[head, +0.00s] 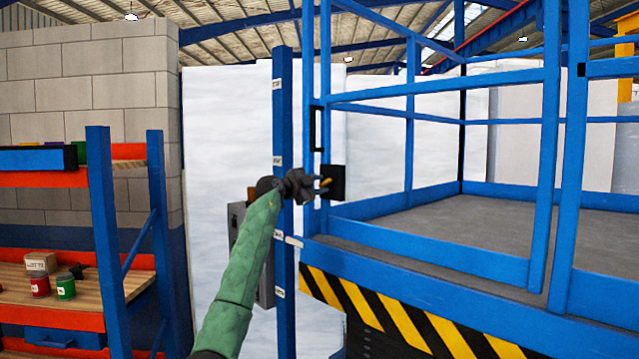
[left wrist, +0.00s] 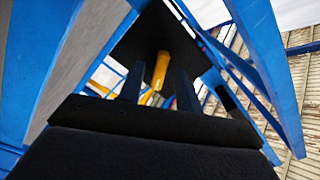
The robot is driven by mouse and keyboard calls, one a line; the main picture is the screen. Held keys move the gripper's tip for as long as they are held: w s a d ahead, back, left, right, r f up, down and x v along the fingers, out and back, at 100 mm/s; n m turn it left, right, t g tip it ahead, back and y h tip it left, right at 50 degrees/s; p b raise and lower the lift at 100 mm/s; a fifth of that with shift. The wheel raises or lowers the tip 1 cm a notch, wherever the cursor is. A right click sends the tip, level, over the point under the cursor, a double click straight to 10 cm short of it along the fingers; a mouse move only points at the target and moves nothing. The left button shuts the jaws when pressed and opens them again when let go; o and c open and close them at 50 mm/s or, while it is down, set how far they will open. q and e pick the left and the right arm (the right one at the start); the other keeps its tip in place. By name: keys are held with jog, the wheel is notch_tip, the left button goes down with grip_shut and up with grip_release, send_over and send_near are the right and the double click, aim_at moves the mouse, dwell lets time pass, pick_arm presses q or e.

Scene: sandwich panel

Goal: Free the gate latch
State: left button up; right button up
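The gate latch shows in the head view as a black plate (head: 338,183) on the blue gate frame, with a small orange-yellow lever (head: 326,182). In the left wrist view the yellow lever (left wrist: 161,70) stands out from the dark plate (left wrist: 188,46). My left gripper (head: 323,186) is at the latch, with its arm in a green sleeve. In the left wrist view its two dark fingers (left wrist: 158,84) are apart, one on each side of the lever, with gaps showing. I cannot tell how deep the lever sits between them. My right gripper is not in view.
A blue post (head: 284,110) with white labels stands just left of the gate, close to my left wrist. A black pull handle (head: 316,128) is above the latch. A railed platform (head: 400,232) with a striped edge extends right. A shelf rack (head: 110,230) with cans stands left.

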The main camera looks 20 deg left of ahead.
pick_arm(q)
jog(key=shift+w+d, duration=0.15)
jog(key=shift+w, duration=0.15)
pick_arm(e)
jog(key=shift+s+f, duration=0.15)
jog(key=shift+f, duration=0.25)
pick_arm(q)
grip_shut()
